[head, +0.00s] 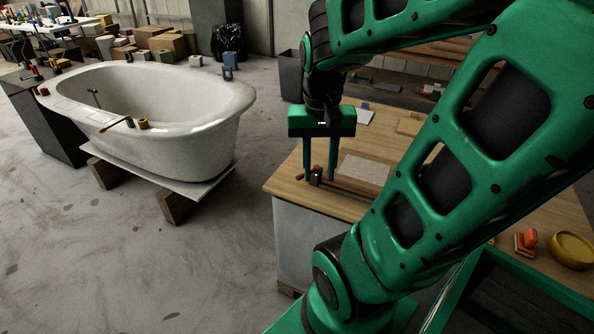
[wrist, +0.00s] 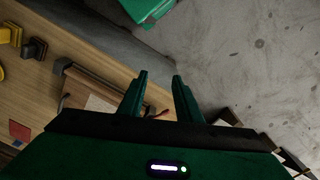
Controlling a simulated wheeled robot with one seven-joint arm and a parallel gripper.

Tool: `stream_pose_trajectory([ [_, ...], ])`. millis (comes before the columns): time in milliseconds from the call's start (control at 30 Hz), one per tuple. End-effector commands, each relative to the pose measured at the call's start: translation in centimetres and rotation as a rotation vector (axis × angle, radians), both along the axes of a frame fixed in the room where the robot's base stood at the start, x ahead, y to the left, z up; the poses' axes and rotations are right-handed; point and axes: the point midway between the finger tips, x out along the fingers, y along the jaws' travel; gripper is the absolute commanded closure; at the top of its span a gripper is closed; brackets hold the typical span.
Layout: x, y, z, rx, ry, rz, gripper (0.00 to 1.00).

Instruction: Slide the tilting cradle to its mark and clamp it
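My gripper (head: 319,177) hangs fingers-down over the wooden bench top (head: 285,182); its two fingers are apart, with no object clearly held between them. In the wrist view the fingertips (wrist: 160,76) are also apart, with floor visible beyond them. A low wooden frame with a pale panel (head: 364,170), possibly the tilting cradle, lies just right of the fingers. A small dark piece with a red part (head: 316,176), perhaps a clamp, shows near the fingertips. In the wrist view the frame's dark-edged bar (wrist: 90,78) lies left of the fingers. I cannot make out a mark.
A white bathtub-like hull (head: 165,120) stands on a board and wooden blocks to the left. A yellow bowl (head: 572,250) and an orange object (head: 526,243) are at the bench's right. Open concrete floor (head: 110,260) lies between hull and bench.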

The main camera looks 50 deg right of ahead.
Motion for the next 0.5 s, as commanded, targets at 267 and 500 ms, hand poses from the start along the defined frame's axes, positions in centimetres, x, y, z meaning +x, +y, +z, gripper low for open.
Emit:
stream_pose_trajectory([
  [267,8.7,-5.5,-1.4,-0.023,-0.001,-0.468,0.69],
  [500,14.1,-9.0,-3.8,0.002,-0.017,-0.766,0.69],
])
